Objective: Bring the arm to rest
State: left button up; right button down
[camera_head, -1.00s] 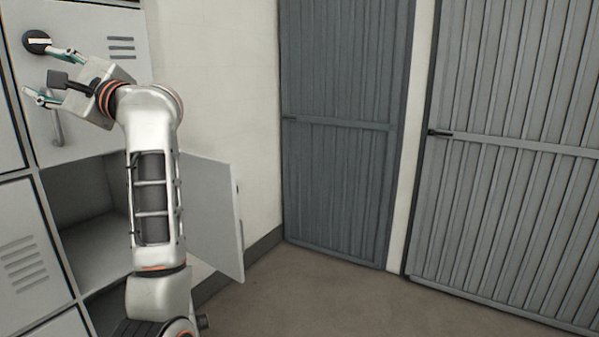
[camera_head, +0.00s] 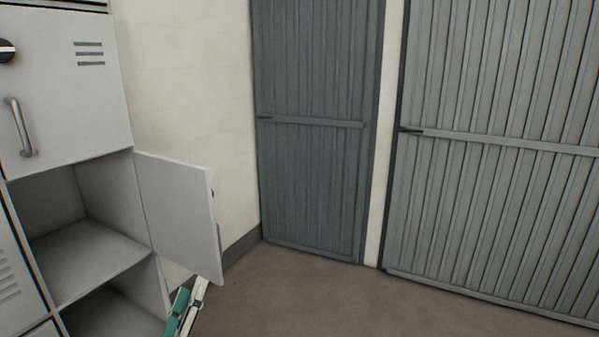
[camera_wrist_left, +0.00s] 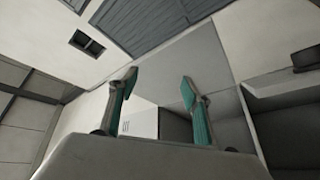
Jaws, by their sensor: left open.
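My left gripper (camera_head: 186,309) shows only in part at the bottom edge of the head view, as teal and white finger pieces in front of the lockers. In the left wrist view its two teal fingers (camera_wrist_left: 158,92) stand well apart with nothing between them, so it is open and empty. The rest of the left arm is out of the head view. My right gripper is in neither view.
Grey lockers (camera_head: 65,90) stand at the left, with one compartment (camera_head: 85,245) open and empty. Its door (camera_head: 182,215) swings out to the right, close above my left gripper. Corrugated doors (camera_head: 310,190) stand behind. The floor (camera_head: 330,300) is clear.

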pick_arm(q)
jog(key=s+d+f+m+g, duration=0.2)
jog(key=s+f+m+g, duration=0.3)
jog(key=s+f, duration=0.8)
jog(key=s+d+f+m+g+h, duration=0.1)
jog(key=s+f+m+g, duration=0.5)
jog(key=s+f, duration=0.7)
notch_tip(320, 180, down, 5)
jog(key=shift+s+d+r+m+p, duration=0.1)
jog(key=shift+s+d+m+p, duration=0.1)
jog(key=shift+d+m+p, duration=0.3)
